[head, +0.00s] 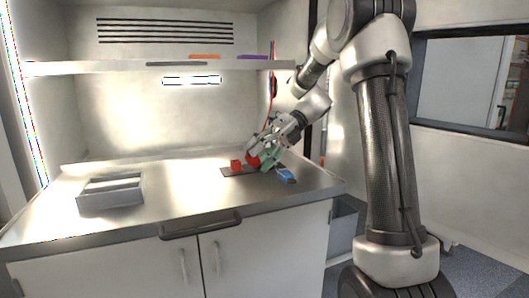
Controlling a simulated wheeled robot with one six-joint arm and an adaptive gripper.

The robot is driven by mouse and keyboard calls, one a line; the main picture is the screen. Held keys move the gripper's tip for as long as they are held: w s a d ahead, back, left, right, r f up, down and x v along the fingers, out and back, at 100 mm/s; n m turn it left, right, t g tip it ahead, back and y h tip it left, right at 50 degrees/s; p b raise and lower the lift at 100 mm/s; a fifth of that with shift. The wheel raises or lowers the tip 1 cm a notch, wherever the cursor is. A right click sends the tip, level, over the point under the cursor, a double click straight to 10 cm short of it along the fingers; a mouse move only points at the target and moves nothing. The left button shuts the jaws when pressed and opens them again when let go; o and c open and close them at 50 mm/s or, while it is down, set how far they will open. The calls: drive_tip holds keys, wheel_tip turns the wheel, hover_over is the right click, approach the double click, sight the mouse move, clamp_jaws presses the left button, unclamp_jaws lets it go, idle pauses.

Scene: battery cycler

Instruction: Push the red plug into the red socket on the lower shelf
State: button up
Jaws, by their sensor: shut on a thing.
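My gripper (257,160) is low over the right part of the metal worktop. It is shut on a red piece (252,160), which looks like the red plug; the fingers hide part of it. A small red block (236,165) stands on a dark plate (233,173) just left of the gripper; it may be the red socket. A narrow gap seems to lie between the two red pieces. I cannot tell whether the plug touches anything below it.
A blue piece (286,176) lies right of the gripper. A grey slotted tray (111,192) stands on the left of the worktop (180,192). A shelf (120,68) above carries orange (205,57) and purple (252,57) flat pieces. A red cable (270,112) hangs behind the gripper.

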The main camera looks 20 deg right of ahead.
drive_tip(key=w+r+m+t, duration=0.1)
drive_tip(key=m, duration=0.1)
drive_tip(key=w+a+r+m+t+y, duration=0.1)
drive_tip(key=t, duration=0.1)
drive_tip(key=w+r+m+t+y, duration=0.1)
drive_tip(key=m, duration=0.1)
drive_tip(key=shift+w+a+m+t, duration=0.2)
drive_tip(key=shift+w+m+t, duration=0.1)
wheel_tip(320, 180, up, 4)
drive_tip(key=w+a+m+t+y, duration=0.2)
drive_tip(key=w+m+t+y, duration=0.1)
drive_tip(key=m+t+y, duration=0.1)
drive_tip(key=shift+s+d+f, duration=0.15)
drive_tip(key=shift+f, duration=1.35)
drive_tip(key=shift+s+d+f, duration=0.1)
drive_tip(key=shift+f, duration=1.35)
drive_tip(key=shift+f+g, duration=0.2)
drive_tip(key=shift+g, duration=0.2)
drive_tip(key=shift+d+r+h, duration=0.1)
drive_tip(key=shift+r+h, duration=0.05)
drive_tip(key=shift+h, duration=0.15)
drive_tip(key=shift+w+r, duration=0.1)
drive_tip(key=shift+r, duration=0.45)
drive_tip(key=shift+r+n, duration=0.1)
drive_tip(key=shift+n, duration=0.2)
